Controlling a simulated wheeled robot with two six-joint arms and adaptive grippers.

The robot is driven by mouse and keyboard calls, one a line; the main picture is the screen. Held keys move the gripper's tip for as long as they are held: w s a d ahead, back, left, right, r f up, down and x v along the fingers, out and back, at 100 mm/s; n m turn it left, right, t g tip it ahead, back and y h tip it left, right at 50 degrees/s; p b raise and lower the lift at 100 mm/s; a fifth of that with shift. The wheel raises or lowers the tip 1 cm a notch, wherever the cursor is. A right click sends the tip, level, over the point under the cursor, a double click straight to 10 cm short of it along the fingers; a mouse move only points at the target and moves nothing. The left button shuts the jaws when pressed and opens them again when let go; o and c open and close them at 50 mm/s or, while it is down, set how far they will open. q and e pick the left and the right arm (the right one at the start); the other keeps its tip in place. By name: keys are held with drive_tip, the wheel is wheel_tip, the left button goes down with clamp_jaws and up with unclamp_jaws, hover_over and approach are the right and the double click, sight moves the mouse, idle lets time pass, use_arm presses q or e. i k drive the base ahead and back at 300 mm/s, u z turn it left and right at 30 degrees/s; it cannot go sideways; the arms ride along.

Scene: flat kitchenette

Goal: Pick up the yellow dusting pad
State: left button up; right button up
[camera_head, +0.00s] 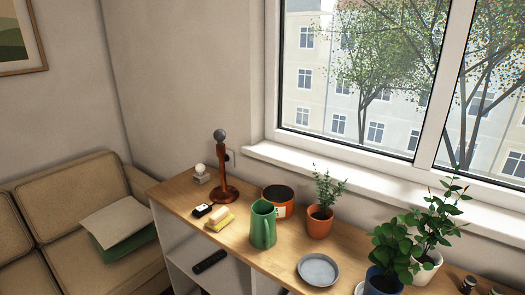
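The yellow dusting pad (220,220) lies on the wooden top of the sideboard, toward its left end and near the front edge. It looks like a yellow block with a paler beige upper part. A small black-and-white object (202,210) lies just left of it, and a green jug (263,224) stands to its right. Neither of my grippers shows in the head view.
The sideboard top (285,248) also bears a brown lamp-like stand (224,190), an orange pot (278,209), potted plants (319,226) and a grey dish (318,270). A dark object (209,262) lies on a shelf below. A sofa (62,215) stands at left; the window is behind.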

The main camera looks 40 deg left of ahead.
sight(221, 218)
drive_tip(key=u, duration=0.8)
drive_tip(key=k, duration=0.2)
drive_tip(key=u, duration=0.9)
drive_tip(key=i, duration=0.1)
drive_tip(key=z, duration=0.55)
